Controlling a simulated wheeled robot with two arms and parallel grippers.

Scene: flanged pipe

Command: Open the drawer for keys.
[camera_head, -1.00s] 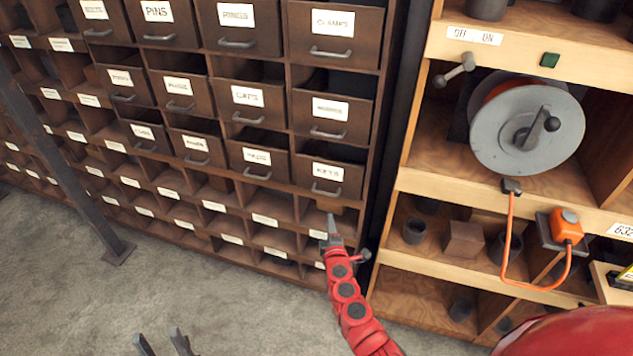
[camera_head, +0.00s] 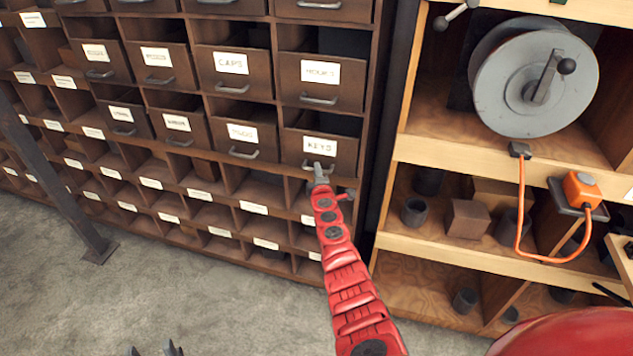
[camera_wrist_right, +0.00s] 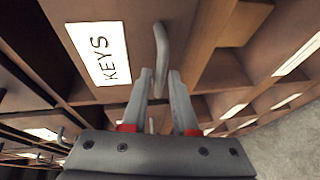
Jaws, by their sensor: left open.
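The keys drawer (camera_head: 345,157) is a brown box front with a white KEYS label and a grey bar handle (camera_head: 311,165). It sits at the lower right of the drawer block, about level with its neighbours. My right gripper (camera_head: 319,177) is at this handle. In the right wrist view, the KEYS label (camera_wrist_right: 98,52) and handle (camera_wrist_right: 161,48) are close ahead. The two fingers (camera_wrist_right: 160,75) are spread, with the handle's near end in line with the gap between them; contact cannot be told. My left gripper (camera_head: 154,351) is open and empty at the bottom edge, far from the drawer.
Other labelled drawers, such as the caps drawer (camera_head: 231,72), surround it above and left. Open cubbyholes (camera_head: 262,188) lie below. A wooden shelf (camera_head: 440,245) with a grey cable reel (camera_head: 510,85) and orange plug (camera_head: 580,190) stands right. The concrete floor (camera_head: 200,300) is clear.

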